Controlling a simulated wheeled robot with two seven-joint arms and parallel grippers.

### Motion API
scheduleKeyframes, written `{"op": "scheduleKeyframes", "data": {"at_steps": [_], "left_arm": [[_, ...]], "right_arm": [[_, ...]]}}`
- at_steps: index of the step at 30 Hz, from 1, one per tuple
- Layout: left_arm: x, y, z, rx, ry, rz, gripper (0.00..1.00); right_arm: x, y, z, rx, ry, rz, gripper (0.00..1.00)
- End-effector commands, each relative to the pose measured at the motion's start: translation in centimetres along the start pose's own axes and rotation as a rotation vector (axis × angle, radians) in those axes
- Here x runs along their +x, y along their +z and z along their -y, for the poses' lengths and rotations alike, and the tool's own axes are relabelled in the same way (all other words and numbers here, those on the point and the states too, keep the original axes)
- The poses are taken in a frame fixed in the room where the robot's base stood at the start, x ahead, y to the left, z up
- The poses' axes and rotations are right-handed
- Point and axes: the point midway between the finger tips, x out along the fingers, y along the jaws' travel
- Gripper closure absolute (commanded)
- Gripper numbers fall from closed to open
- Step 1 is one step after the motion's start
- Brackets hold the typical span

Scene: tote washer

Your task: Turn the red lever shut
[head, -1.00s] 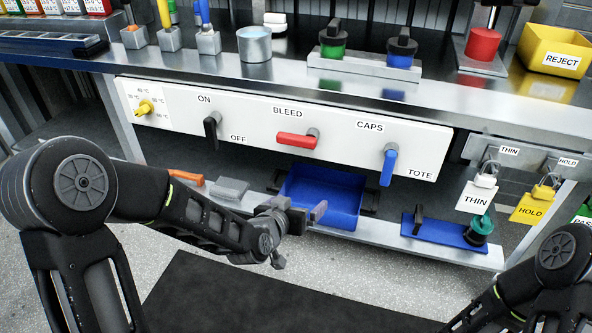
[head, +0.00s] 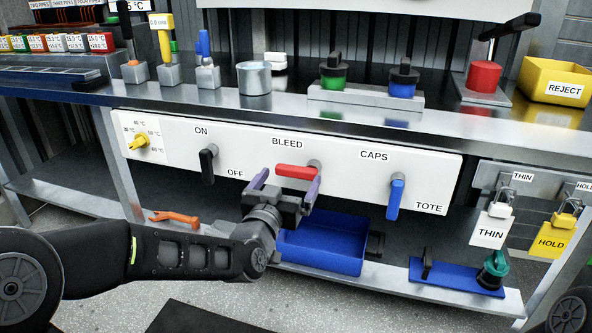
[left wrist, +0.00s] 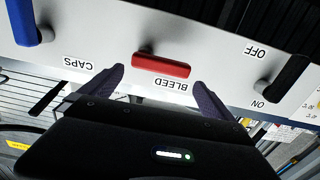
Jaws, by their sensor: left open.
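The red lever (head: 296,172) sits on the white panel under the BLEED label, its handle lying level and pointing left from its pivot. In the left wrist view the red lever (left wrist: 161,66) lies ahead of the fingertips, between them and apart from both. My left gripper (head: 286,184) is open just below and in front of the lever, its purple fingers spread to either side of the handle. It also shows in the left wrist view (left wrist: 158,78). My right gripper is not in view.
A black lever (head: 207,164) stands left of the red one and a blue lever (head: 395,197) stands right, both hanging down. A yellow knob (head: 139,140) is at the panel's left. A blue bin (head: 322,246) sits on the shelf below. The counter edge (head: 300,118) juts above.

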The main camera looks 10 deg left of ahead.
Motion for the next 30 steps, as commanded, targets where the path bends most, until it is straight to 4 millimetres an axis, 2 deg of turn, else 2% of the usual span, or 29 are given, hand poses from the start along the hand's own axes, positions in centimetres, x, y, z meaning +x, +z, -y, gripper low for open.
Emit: {"op": "scheduleKeyframes", "data": {"at_steps": [9,13,21,30], "left_arm": [[4.8,0.1,0.0,-0.001,0.001,0.0,0.0],[5.6,0.1,0.0,-0.001,0.001,0.002,0.0],[5.7,0.1,0.0,-0.001,0.001,0.002,0.0],[5.7,0.1,0.0,-0.001,0.001,0.002,0.25]], "right_arm": [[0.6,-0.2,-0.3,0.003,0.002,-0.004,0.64],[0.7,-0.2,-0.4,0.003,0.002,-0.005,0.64],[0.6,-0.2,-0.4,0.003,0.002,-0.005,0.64],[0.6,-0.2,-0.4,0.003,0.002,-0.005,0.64]]}}
